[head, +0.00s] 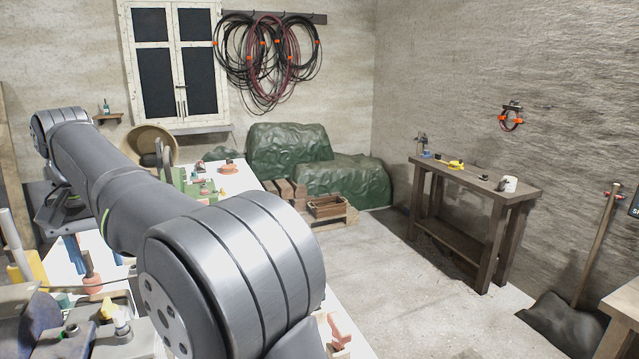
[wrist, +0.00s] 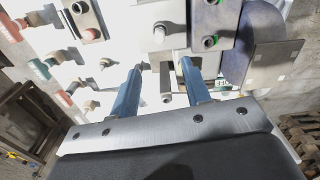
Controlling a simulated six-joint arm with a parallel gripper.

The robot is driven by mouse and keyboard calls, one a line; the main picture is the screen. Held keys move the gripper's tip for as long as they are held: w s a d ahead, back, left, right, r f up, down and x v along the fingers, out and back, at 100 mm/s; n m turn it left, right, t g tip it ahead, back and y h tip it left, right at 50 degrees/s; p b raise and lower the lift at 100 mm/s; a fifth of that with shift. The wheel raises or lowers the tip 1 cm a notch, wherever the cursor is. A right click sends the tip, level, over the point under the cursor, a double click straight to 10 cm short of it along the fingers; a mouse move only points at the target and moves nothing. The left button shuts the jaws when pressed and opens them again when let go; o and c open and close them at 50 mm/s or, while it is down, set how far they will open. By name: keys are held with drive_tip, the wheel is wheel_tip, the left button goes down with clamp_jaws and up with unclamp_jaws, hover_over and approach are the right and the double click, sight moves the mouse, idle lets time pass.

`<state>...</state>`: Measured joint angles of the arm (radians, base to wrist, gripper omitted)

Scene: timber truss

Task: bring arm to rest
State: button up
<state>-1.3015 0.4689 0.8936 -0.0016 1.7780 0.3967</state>
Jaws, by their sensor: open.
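My gripper (wrist: 162,66) shows in the wrist view as two blue fingers, spread apart, with nothing held between them. Below the fingers is a white bench top (wrist: 100,55) with fixtures on it. In the head view my grey arm crosses from the lower middle to the upper left, over the white bench (head: 240,180). Its wrist end is at the left, and blue finger-like parts (head: 75,252) show below it, partly hidden by the arm.
Grey metal fixtures (wrist: 205,25) lie close beyond the fingertips. Small pegs and blocks stand on the bench. A wooden side table (head: 475,180) stands by the right wall, with a green tarp-covered heap (head: 290,160) at the back. The floor between (head: 390,270) is clear.

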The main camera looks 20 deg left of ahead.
sight(117, 313)
wheel_tip(117, 313, down, 13)
drive_tip(key=shift+f, duration=0.45)
drive_tip(key=n, duration=0.2)
drive_tip(key=shift+n, duration=0.4)
wheel_tip(117, 313, up, 18)
drive_tip(key=w+d+f+m, duration=0.1)
drive_tip(key=w+d, duration=0.2)
drive_tip(key=w, duration=0.3)
drive_tip(key=w+d+f+m, duration=0.1)
drive_tip(key=w+d, duration=0.3)
drive_tip(key=w, duration=0.3)
drive_tip(key=shift+w+d+f+t+y, duration=0.2)
drive_tip(key=shift+d+t+y, duration=0.1)
drive_tip(key=shift+t, duration=0.1)
